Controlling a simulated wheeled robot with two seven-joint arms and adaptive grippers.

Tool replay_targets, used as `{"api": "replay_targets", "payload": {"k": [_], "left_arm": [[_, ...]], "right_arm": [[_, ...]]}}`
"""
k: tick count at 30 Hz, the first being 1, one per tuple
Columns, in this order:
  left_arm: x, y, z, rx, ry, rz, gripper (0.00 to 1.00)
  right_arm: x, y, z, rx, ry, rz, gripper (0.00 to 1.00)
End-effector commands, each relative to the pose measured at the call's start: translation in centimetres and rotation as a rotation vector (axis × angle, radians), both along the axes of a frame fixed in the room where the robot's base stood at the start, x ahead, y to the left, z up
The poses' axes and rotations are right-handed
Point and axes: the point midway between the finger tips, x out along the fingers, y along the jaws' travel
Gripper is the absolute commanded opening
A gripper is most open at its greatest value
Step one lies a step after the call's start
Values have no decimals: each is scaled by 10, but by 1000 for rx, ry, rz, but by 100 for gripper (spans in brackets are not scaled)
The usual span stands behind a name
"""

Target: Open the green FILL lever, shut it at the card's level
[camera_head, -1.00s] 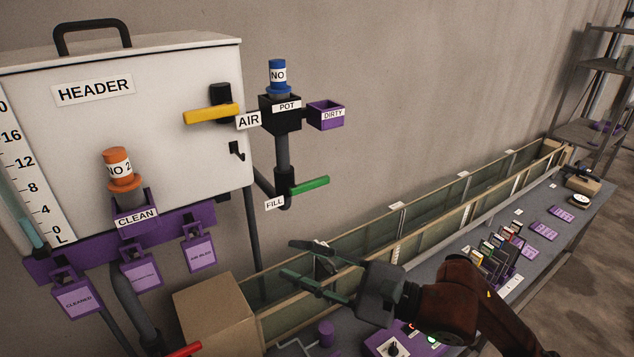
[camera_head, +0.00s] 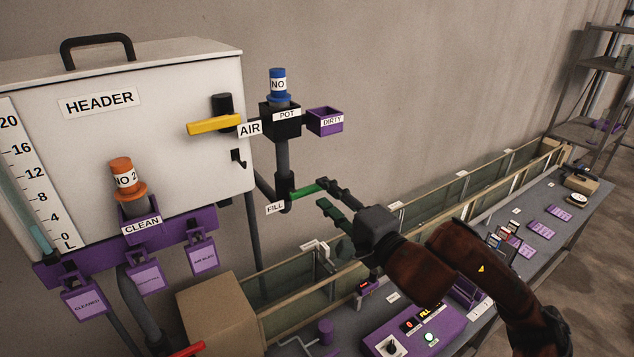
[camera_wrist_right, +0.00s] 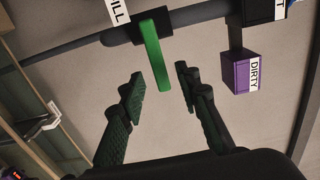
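The green FILL lever (camera_head: 308,190) sticks out to the right from the dark pipe below the POT, roughly level, by the FILL label (camera_head: 275,208). My right gripper (camera_head: 325,194) is open and empty, its fingertips close to the lever's free end. In the right wrist view the lever (camera_wrist_right: 152,58) lies ahead of the gap between the spread fingers (camera_wrist_right: 160,80); I see no contact. The HEADER tank (camera_head: 150,130) has a litre scale (camera_head: 32,180) with a teal sight tube beside it. I cannot pick out the level card. My left gripper is not in view.
A yellow AIR lever (camera_head: 213,125) and the purple DIRTY holder (camera_head: 325,121) sit above. A cardboard box (camera_head: 220,312) and a long glass-sided trough (camera_head: 440,200) lie below. A purple control panel (camera_head: 410,335) is on the bench. The wall right of the lever is bare.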

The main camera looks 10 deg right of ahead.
Motion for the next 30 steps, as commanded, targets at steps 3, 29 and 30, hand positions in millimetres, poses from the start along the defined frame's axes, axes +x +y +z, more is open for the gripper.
{"api": "replay_targets", "payload": {"k": [3,29,30], "left_arm": [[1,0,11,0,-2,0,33],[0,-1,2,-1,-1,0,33],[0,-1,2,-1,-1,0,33]], "right_arm": [[14,6,3,2,3,1,30],[36,15,0,1,0,1,28],[36,15,0,1,0,1,26]]}}
